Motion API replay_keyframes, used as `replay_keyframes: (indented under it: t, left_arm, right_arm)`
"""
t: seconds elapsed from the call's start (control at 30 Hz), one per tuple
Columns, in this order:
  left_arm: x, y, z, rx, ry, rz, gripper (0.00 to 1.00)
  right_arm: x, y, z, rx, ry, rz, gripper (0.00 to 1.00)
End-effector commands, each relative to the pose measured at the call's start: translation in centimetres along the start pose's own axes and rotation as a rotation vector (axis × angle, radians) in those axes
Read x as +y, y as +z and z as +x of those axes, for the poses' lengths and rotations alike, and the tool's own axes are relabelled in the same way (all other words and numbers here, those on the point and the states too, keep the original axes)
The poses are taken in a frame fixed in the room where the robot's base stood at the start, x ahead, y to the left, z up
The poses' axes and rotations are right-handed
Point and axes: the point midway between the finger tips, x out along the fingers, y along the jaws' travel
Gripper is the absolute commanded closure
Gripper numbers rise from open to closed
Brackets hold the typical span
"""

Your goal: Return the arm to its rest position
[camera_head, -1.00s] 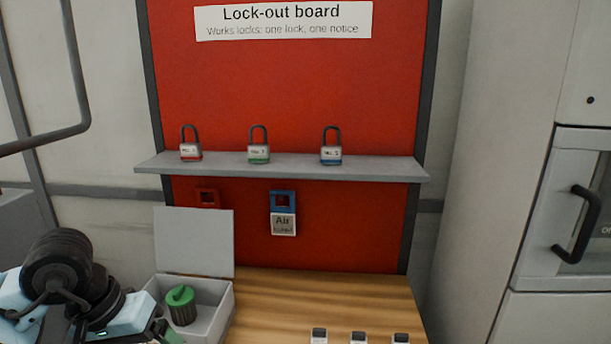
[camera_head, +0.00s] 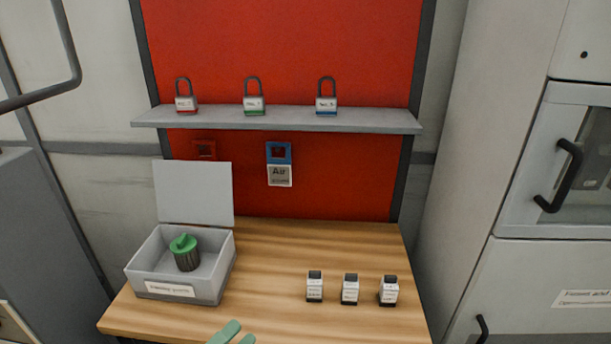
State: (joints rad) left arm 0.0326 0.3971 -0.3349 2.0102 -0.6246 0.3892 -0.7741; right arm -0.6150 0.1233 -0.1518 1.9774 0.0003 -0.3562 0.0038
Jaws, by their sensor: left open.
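My left gripper (camera_head: 237,335) shows only as pale green fingertips at the bottom edge, over or before the front of the wooden table (camera_head: 270,318). The fingers are apart and nothing shows between them. The rest of that arm is out of the picture. My right gripper is not in view. A grey open box (camera_head: 213,289) stands on the table's left, up and left of the gripper. Inside it sits a dark ribbed cylinder with a green top (camera_head: 184,250).
Three small labelled blocks (camera_head: 314,287) stand on the table's right. Three padlocks (camera_head: 254,103) stand on the grey shelf (camera_head: 280,120) of the red board (camera_head: 290,50). A blue hasp (camera_head: 278,153) with an "Air" tag hangs below. A grey cabinet (camera_head: 520,200) stands at right.

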Motion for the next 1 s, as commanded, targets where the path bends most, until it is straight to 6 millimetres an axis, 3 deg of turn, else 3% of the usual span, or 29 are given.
replay_keyframes:
  t: [0.17, 0.3, 0.4, 0.53, 0.7, 1.0]
  left_arm:
    - [7.6, -0.2, -7.4, -0.391, 0.224, -0.625, 0.18]
    - [12.7, -2.7, -14.6, -0.702, 0.353, -1.045, 0.18]
    - [15.2, -5.4, -19.5, -0.908, 0.419, -1.287, 0.18]
    - [16.9, -8.9, -24.6, -1.128, 0.472, -1.513, 0.18]
    - [17.6, -11.6, -28.0, -1.289, 0.499, -1.659, 0.18]
    - [17.8, -12.1, -28.6, -1.319, 0.504, -1.685, 0.18]
  right_arm:
    - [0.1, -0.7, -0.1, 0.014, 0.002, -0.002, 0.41]
    - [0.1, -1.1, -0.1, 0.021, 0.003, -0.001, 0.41]
    - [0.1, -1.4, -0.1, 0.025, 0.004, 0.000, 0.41]
    - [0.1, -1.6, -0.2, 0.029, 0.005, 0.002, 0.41]
    - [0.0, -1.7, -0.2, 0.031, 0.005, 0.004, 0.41]
    - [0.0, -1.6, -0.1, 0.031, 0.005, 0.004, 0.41]
